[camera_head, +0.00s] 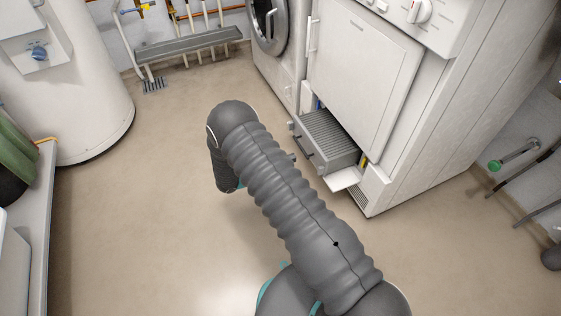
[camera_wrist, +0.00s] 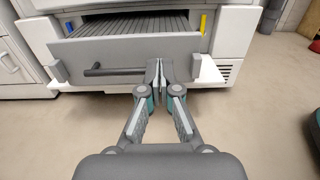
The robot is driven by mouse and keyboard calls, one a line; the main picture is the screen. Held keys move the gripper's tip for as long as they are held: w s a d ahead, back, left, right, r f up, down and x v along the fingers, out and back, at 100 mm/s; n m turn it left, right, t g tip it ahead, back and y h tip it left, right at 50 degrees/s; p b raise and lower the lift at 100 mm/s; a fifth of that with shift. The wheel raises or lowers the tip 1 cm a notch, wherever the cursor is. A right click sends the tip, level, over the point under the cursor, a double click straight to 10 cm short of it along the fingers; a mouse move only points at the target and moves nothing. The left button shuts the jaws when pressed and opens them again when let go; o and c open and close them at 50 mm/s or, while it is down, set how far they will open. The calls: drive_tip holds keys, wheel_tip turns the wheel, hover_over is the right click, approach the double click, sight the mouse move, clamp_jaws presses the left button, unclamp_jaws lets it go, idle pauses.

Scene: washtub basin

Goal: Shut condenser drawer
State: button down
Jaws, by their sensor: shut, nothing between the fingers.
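The condenser drawer (camera_head: 326,141) is a grey ribbed unit standing partly out of the lower front of the white dryer (camera_head: 365,70). In the wrist view the drawer front (camera_wrist: 125,58) is a flat grey panel with a dark bar handle (camera_wrist: 115,71). Ribs and a dark gap show behind its top edge. My gripper (camera_wrist: 160,65) is shut and empty, its fingertips in front of the panel just right of the handle. I cannot tell if the tips touch it. In the head view my arm hides the gripper.
A white flap (camera_head: 343,179) is folded down below the drawer. A washing machine (camera_head: 270,25) stands left of the dryer. A white boiler (camera_head: 75,90) is at the left and a grey trough (camera_head: 188,43) at the back wall. The floor between is clear.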

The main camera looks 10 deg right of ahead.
sight(317, 149)
drive_tip(key=x, duration=0.8)
drive_tip(key=shift+d, duration=0.1)
